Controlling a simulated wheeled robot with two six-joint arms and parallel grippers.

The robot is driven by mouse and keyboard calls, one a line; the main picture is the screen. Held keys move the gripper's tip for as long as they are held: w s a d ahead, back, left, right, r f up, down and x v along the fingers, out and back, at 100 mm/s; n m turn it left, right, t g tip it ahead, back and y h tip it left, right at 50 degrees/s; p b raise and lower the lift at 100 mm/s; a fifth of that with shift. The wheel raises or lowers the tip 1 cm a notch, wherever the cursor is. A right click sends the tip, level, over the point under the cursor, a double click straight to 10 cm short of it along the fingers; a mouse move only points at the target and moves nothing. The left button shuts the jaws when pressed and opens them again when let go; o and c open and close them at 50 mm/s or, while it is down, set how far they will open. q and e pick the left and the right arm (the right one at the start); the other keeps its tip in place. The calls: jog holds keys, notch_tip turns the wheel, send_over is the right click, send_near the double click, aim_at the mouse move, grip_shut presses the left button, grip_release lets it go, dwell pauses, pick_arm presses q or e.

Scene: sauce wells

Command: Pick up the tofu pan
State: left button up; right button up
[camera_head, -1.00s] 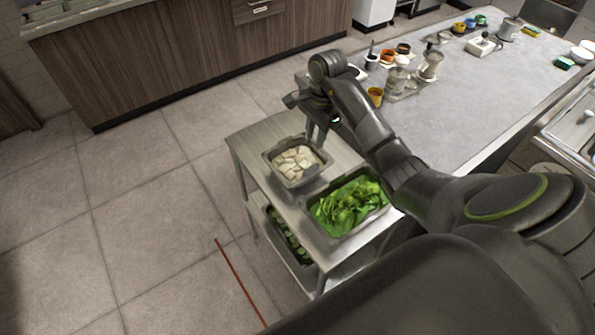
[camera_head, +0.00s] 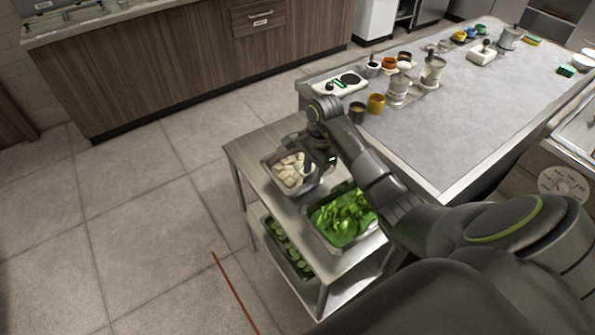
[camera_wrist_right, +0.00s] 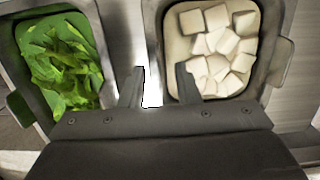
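The tofu pan (camera_head: 274,181) is a metal pan of white tofu cubes on the top of a small steel cart. It also shows at the upper right of the right wrist view (camera_wrist_right: 271,42). My right gripper (camera_head: 322,161) is at the pan's right side, partly covering that side. In the right wrist view the gripper (camera_wrist_right: 158,88) is open, with one finger over the pan's inner edge and the other outside it. The pan's near wall lies between the fingers; contact cannot be told. My left gripper is not in view.
A pan of green leaves (camera_head: 313,222) sits beside the tofu pan on the cart (camera_head: 238,158). A pan of green slices (camera_head: 290,254) is on the lower shelf. A grey counter (camera_head: 440,120) with jars and cups stands right of the cart. Floor on the left is clear.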

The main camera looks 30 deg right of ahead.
jog(key=shift+f, duration=0.3)
grip_shut()
jog(key=shift+w, duration=0.1)
dwell(1.1)
